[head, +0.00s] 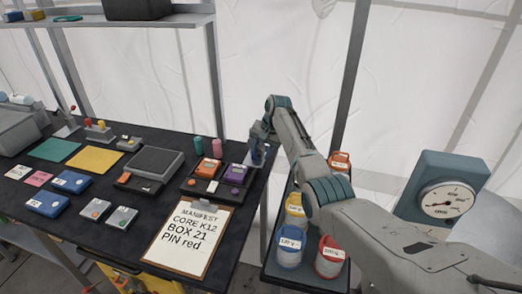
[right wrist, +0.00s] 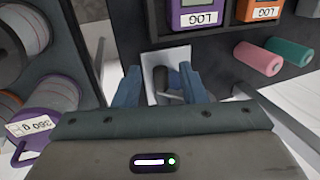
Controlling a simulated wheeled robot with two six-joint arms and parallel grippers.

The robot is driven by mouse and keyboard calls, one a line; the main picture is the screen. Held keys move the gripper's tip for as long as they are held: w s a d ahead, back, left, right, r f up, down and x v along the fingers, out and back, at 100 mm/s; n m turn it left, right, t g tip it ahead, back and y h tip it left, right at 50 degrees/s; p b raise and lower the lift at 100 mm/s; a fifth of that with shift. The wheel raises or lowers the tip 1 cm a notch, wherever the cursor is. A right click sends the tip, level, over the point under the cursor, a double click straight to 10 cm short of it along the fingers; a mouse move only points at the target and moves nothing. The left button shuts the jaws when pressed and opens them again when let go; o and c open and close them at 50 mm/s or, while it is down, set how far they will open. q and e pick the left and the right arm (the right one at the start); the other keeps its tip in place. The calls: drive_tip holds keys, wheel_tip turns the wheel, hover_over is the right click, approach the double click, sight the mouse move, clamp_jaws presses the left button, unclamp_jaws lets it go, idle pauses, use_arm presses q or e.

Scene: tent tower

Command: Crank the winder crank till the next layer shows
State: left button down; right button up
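My right gripper (head: 260,152) is at the right edge of the dark table in the head view. In the right wrist view its two blue fingers (right wrist: 160,88) are apart. A dark upright handle, which looks like the winder crank (right wrist: 160,77), shows between them in front of a pale plate (right wrist: 180,56). I see a gap beside the handle, and cannot tell whether either finger touches it. In the head view the crank is hidden behind the gripper. No layer that I can name shows. My left gripper is not in view.
A manifest clipboard (head: 188,238) lies at the front. Labelled canisters (head: 290,250) and a dial gauge (head: 446,200) are on the right.

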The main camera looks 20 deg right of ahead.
drive_tip(key=shift+c, duration=0.5)
clamp_jaws()
